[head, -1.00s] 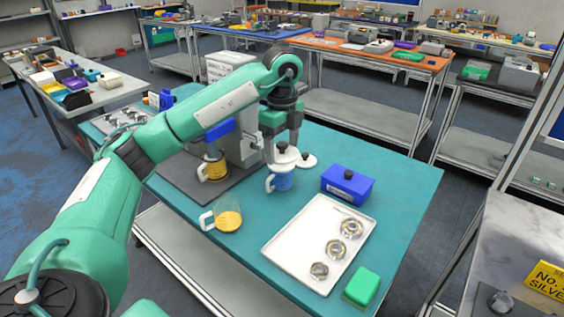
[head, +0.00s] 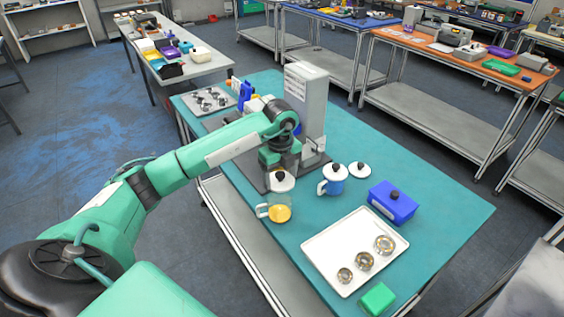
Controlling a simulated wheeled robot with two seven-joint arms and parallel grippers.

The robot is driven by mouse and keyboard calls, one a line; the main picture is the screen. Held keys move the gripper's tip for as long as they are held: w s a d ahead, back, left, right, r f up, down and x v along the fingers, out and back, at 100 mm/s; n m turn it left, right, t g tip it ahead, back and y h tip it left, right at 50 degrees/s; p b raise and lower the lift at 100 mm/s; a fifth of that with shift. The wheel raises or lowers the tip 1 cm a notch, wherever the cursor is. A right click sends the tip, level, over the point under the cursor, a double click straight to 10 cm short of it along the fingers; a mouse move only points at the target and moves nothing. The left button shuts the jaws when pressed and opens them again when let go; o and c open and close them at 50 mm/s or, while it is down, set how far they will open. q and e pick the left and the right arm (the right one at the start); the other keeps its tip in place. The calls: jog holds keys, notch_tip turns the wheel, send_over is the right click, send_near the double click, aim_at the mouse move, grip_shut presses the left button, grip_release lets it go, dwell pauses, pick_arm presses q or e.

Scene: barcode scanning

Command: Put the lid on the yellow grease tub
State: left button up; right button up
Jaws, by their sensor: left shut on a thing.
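My left gripper (head: 282,160) is shut on a white lid with a black knob (head: 281,183). The lid is just behind a clear, handled tub with yellow-orange contents (head: 280,213), which stands uncovered on the teal table. I cannot tell how high the lid is above the surface. A blue-filled tub (head: 334,186) with a white lid on it stands to the right. Another white lid with a black knob (head: 361,171) lies on the table beside it. A second tub with yellow contents, seen earlier farther back, is now hidden by my gripper and lid. My right gripper is not in view.
A white tray (head: 328,238) with several metal rings lies at the front right. A blue box (head: 392,204) and a green block (head: 377,299) flank it. A grey upright machine (head: 306,95) stands close behind my left gripper.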

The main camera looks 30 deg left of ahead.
pick_arm(q)
jog(key=shift+s+a+f, duration=0.1)
jog(key=shift+f, duration=0.3)
jog(key=shift+f+b, duration=1.85)
jog(key=shift+f, duration=0.8)
jog(key=shift+f+b, duration=0.45)
jog(key=shift+f, duration=0.1)
jog(key=o, duration=1)
jog(key=shift+o, duration=0.5)
jog(key=shift+r+p, duration=1.9)
jog(key=shift+r, duration=1.15)
